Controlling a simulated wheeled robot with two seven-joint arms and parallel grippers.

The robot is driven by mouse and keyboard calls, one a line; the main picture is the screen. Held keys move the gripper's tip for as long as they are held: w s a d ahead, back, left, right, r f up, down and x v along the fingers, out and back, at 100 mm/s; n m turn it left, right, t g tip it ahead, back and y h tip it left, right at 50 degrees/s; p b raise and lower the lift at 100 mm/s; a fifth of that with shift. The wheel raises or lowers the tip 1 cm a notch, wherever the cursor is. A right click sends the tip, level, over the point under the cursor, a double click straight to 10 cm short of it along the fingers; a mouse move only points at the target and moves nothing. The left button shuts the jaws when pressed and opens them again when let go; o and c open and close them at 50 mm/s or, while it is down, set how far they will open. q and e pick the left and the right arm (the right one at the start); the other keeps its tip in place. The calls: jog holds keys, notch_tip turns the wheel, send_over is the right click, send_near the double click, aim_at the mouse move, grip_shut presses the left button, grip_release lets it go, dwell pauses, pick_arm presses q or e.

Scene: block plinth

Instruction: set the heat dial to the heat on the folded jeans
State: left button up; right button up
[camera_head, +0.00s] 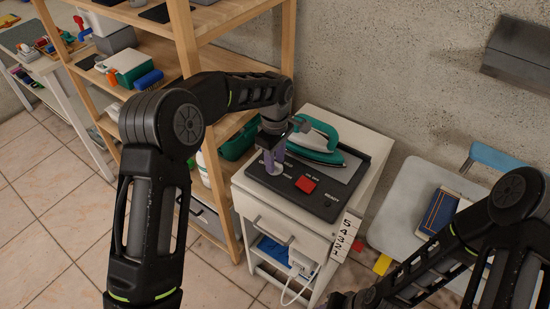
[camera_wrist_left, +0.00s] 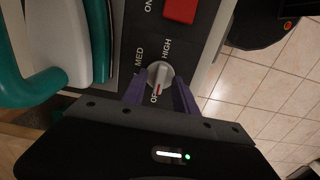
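The heat dial (camera_wrist_left: 160,75) is a small grey knob on a dark control panel (camera_head: 323,205) atop a white cabinet. Around it I read MED, HIGH and a partly covered OFF. Its red mark points toward OFF. My left gripper (camera_head: 272,157) is over the panel's left part; in the left wrist view its purple fingers (camera_wrist_left: 160,88) stand apart on both sides of the dial, seemingly without gripping it. The folded jeans (camera_head: 439,212), dark blue with an orange edge, lie on a grey seat at right; no heat marking is readable there. My right gripper (camera_head: 342,300) is at the bottom edge, its fingers unclear.
A red button (camera_head: 306,184) is on the panel. A green and white iron (camera_head: 315,143) stands behind the dial, close to my left gripper. A wooden shelf (camera_head: 188,60) stands at left. A number card (camera_head: 345,237) hangs at the cabinet's front right.

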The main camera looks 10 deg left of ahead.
pick_arm(q)
grip_shut()
dwell(0.4)
